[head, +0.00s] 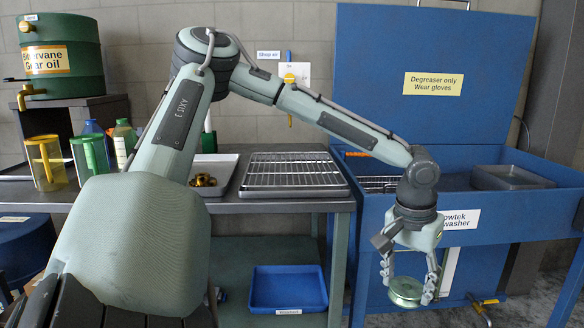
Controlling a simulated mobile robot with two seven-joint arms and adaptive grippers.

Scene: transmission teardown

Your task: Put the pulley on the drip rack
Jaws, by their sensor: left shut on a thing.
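My left gripper (407,285) hangs down in front of the blue parts washer, at the right of the head view. It is shut on a round green metallic piece, which looks like the pulley (404,293), held between its two fingers. The pulley is in the air, below the level of the bench top. The drip rack (293,170), a wire grid over a shallow metal tray, lies on the bench, up and to the left of the gripper. No parts show on it. My right gripper is not in view.
A white tray (226,172) with brass-coloured parts sits left of the rack. The open parts washer (446,215) stands right of the bench, with a grey pan (511,177) in it. A blue tray (288,288) lies on the lower shelf. Jugs (46,160) stand at left.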

